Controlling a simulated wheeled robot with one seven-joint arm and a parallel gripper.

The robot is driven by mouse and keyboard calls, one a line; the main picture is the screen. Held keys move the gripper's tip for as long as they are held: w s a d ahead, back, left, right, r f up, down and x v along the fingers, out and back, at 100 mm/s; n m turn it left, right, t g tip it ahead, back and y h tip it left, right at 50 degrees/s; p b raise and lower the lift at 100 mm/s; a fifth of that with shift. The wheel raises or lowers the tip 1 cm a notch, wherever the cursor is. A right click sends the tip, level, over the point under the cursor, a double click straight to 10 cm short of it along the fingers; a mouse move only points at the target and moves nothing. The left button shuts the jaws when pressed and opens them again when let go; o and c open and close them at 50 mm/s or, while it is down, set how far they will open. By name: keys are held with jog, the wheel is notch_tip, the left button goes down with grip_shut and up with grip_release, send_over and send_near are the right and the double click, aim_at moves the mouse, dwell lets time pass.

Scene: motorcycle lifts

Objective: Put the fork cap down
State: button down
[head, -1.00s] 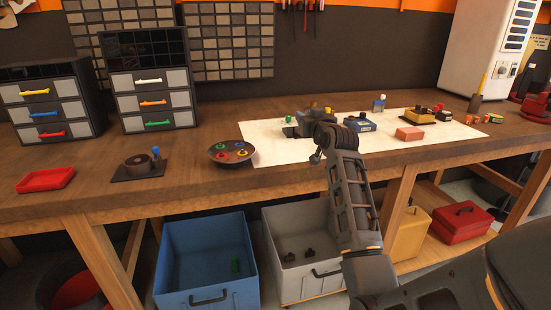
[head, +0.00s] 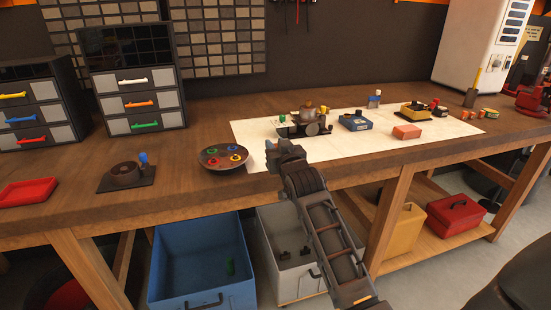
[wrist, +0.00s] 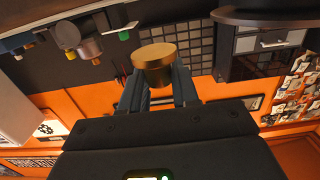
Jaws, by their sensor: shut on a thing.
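The fork cap (wrist: 153,65) is a short gold cylinder, seen in the wrist view between the two fingers of my gripper (wrist: 158,84). My gripper is shut on it. In the head view my gripper (head: 282,152) is over the front edge of the white mat (head: 345,149), right of the round dark dish (head: 224,157). The cap cannot be made out there.
A dark mechanism (head: 304,124), a blue box (head: 355,122) and a pink block (head: 407,132) stand on the mat. A red tray (head: 28,191) lies at the left. Blue (head: 200,265) and grey (head: 283,250) bins are below the bench. The mat's front middle looks bare.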

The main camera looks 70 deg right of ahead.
jog(key=shift+a+f, duration=0.15)
jog(key=shift+a, duration=0.1)
jog(key=shift+f, duration=1.95)
jog(key=shift+f, duration=0.1)
jog(key=c, duration=0.8)
grip_release()
jog(key=shift+c, duration=0.2)
